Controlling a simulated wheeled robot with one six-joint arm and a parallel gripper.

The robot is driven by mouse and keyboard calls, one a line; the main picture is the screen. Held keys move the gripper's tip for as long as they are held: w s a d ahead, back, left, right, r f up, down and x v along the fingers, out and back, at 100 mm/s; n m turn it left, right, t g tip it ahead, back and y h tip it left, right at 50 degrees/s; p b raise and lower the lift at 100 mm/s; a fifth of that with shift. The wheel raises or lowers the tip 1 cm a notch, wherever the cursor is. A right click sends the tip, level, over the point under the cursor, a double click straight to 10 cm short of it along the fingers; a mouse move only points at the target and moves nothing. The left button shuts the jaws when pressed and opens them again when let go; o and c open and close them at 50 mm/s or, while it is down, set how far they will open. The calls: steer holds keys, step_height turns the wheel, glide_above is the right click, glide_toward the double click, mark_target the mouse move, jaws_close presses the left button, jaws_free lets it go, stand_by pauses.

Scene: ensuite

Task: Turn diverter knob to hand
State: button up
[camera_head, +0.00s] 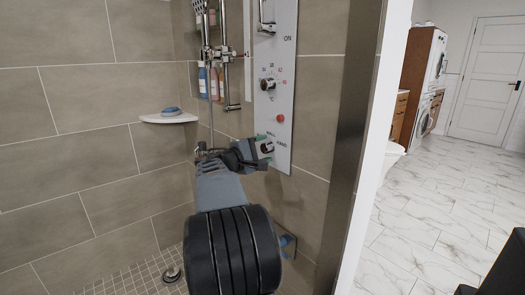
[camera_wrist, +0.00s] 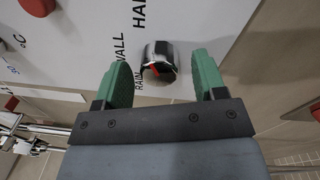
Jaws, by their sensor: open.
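The diverter knob (camera_wrist: 159,58) is a dark and chrome knob on the white shower panel (camera_head: 283,80). The labels RAIN, WALL and HAND stand around it in the wrist view. A red mark (camera_wrist: 152,68) on the knob lies on its side nearest RAIN. My gripper (camera_wrist: 163,62) is open, with one green finger on each side of the knob and visible gaps between. I cannot tell how deep the fingers reach around it. In the head view the knob (camera_head: 267,147) is partly hidden by my gripper (camera_head: 261,150).
Above the knob are a red button (camera_head: 281,118) and a temperature knob (camera_head: 268,84). A shower rail (camera_head: 225,55) with bottles (camera_head: 209,82) behind stands to the left. A corner shelf (camera_head: 168,118) holds a blue item. An open doorway lies to the right.

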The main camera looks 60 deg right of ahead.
steer(key=p+v, duration=0.2)
steer(key=v, duration=1.1)
steer(key=shift+a, duration=0.4)
steer(key=shift+w, duration=0.15)
steer(key=s+a+r+t+y+p, duration=0.1)
steer(key=a+r+t+y+p, duration=0.2)
steer(key=a+p, duration=0.7)
steer(key=s+a+r+t+y+p, duration=0.2)
steer(key=a+r+t+y+p, duration=0.1)
steer(key=a+y+p, duration=0.5)
steer(key=s+a+r+t+y+p, duration=0.1)
steer(key=a+r+t+y+p, duration=0.1)
steer(key=a+y+p, duration=0.4)
steer(key=a+r+p, duration=0.1)
steer(key=a+p, duration=0.4)
steer(key=a, duration=0.1)
steer(key=shift+s+r+t+p, duration=0.3)
steer(key=shift+s+t, duration=0.1)
steer(key=shift+a+y, duration=0.25)
steer(key=shift+y, duration=0.15)
